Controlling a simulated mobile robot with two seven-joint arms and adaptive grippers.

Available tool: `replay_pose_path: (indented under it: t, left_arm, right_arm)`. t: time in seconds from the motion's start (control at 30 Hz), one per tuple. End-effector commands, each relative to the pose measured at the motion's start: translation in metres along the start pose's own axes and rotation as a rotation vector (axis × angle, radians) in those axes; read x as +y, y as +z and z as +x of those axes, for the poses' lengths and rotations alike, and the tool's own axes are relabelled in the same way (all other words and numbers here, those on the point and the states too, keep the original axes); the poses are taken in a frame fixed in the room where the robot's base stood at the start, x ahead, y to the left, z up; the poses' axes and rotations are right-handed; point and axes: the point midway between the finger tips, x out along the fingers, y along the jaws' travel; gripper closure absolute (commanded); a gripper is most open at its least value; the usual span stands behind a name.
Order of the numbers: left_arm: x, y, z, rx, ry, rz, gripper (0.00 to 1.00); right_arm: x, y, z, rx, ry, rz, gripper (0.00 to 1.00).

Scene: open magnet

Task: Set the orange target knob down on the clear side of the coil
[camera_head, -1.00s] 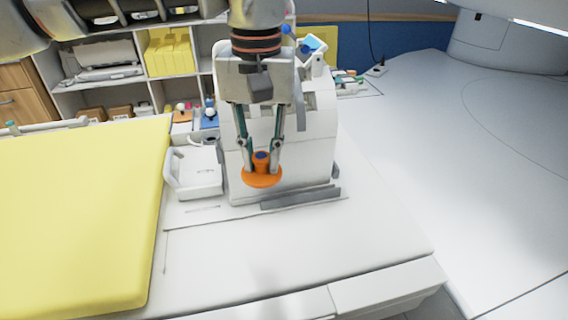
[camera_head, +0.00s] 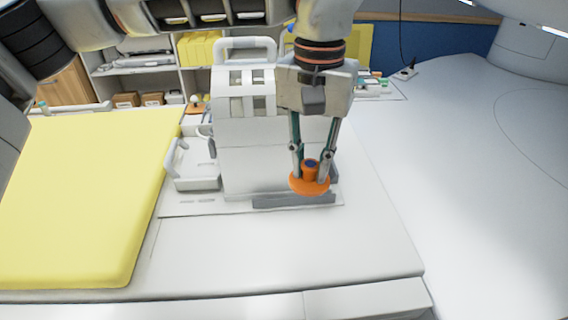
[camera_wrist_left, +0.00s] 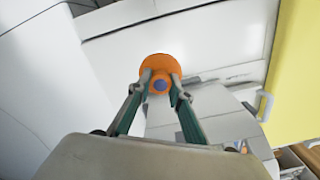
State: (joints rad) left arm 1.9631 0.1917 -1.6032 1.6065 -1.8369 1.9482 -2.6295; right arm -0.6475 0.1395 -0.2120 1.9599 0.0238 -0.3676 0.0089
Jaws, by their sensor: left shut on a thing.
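The orange target knob (camera_head: 310,182) has a wide round base and a narrower stem with a blue top. My left gripper (camera_head: 311,165) is shut on its stem and holds it upright, base down, in front of the right part of the white coil (camera_head: 240,150). The knob looks raised above the table, though its exact height cannot be told. In the left wrist view the knob (camera_wrist_left: 158,78) sits between the fingertips (camera_wrist_left: 160,84). The coil is a white box-like housing with slots and a handle on top; my gripper hides part of its right side. My right gripper is not seen.
A grey bar (camera_head: 293,201) lies along the coil's front foot. A white tray-like part (camera_head: 192,165) stands left of the coil. A yellow pad (camera_head: 80,210) covers the left of the table. The white table top (camera_head: 290,245) in front is bare. Shelves (camera_head: 150,70) stand behind.

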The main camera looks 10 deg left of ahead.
Motion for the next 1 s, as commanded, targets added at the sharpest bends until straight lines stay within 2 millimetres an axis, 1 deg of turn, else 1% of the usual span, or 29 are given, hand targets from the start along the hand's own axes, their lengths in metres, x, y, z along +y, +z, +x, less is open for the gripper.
replay_pose_path:
  t: [0.13,0.23,0.37,0.4,0.7,0.83,0.9,1.0]
  left_arm:
    - [0.001,0.001,0.002,0.000,0.001,0.007,1.00]
    - [0.001,0.001,0.014,-0.004,0.001,0.009,1.00]
    - [0.001,0.002,0.043,-0.007,0.002,0.009,1.00]
    - [0.001,0.002,0.053,-0.007,0.002,0.011,1.00]
    - [0.002,0.002,0.125,-0.007,0.003,0.009,1.00]
    - [0.002,0.002,0.148,-0.005,0.002,0.008,1.00]
    - [0.001,0.001,0.156,-0.003,0.002,0.007,1.00]
    - [0.001,0.001,0.162,-0.001,0.001,0.007,1.00]
  right_arm:
    - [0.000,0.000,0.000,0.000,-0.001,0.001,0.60]
    - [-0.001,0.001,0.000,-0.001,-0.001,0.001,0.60]
    - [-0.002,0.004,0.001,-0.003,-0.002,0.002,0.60]
    - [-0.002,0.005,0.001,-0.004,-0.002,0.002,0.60]
    - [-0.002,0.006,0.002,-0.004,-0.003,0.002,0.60]
    - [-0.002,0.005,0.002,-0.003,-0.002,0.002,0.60]
    - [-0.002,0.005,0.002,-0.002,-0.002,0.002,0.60]
    - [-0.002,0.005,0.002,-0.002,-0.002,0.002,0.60]
